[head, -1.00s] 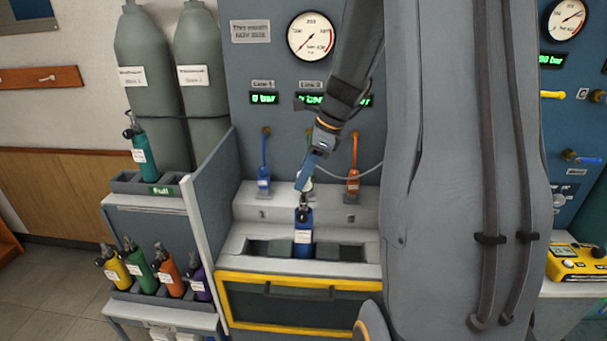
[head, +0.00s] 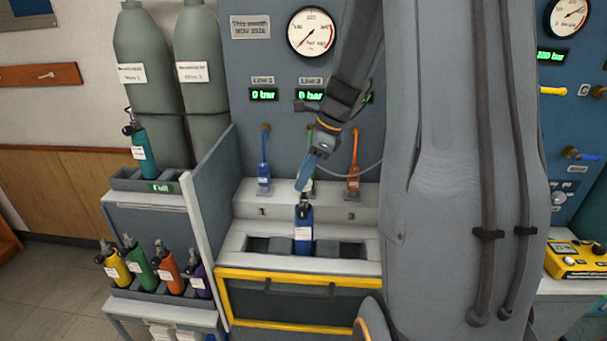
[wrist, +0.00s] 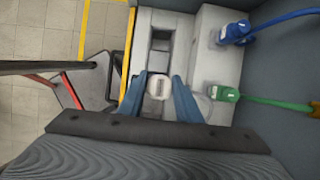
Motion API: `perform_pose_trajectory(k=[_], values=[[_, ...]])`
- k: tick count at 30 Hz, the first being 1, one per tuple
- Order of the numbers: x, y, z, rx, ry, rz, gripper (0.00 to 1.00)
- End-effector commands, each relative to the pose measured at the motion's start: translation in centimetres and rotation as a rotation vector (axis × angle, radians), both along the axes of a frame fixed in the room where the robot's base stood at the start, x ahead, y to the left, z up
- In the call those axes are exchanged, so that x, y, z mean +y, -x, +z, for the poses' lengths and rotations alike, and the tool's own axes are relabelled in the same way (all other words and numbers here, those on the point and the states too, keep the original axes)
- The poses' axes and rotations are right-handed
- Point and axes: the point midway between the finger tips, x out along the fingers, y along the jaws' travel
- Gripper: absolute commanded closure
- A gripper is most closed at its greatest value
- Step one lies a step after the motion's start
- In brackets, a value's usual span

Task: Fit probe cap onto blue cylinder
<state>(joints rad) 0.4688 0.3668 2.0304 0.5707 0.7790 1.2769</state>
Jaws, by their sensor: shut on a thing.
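The blue cylinder (head: 303,233) stands upright in a slot of the bench trough, its dark valve on top and a white label on its front. My gripper (head: 301,188) has blue fingers and is just above the valve; I cannot tell whether anything touches it. In the wrist view my gripper (wrist: 159,92) is shut on a pale round piece, seemingly the probe cap (wrist: 157,86), between the two fingers. The cap is hidden by the fingers in the head view. The blue cylinder is not clearly visible in the wrist view.
Blue (head: 264,178), green (wrist: 225,94) and orange (head: 353,178) connectors on hoses stand on the ledge behind the trough. A divider panel (head: 208,190) rises at the left. Several coloured cylinders sit in a lower left rack (head: 150,297). Empty trough slots (head: 352,250) flank the cylinder.

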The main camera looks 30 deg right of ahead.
Motion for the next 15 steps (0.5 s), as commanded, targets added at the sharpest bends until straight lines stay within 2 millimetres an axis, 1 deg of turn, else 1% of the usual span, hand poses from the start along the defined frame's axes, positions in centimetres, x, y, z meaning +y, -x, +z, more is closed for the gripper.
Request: perform_pose_trajectory(k=[15], values=[[0.01,0.01,-0.77,0.001,-0.001,-0.001,0.92]])
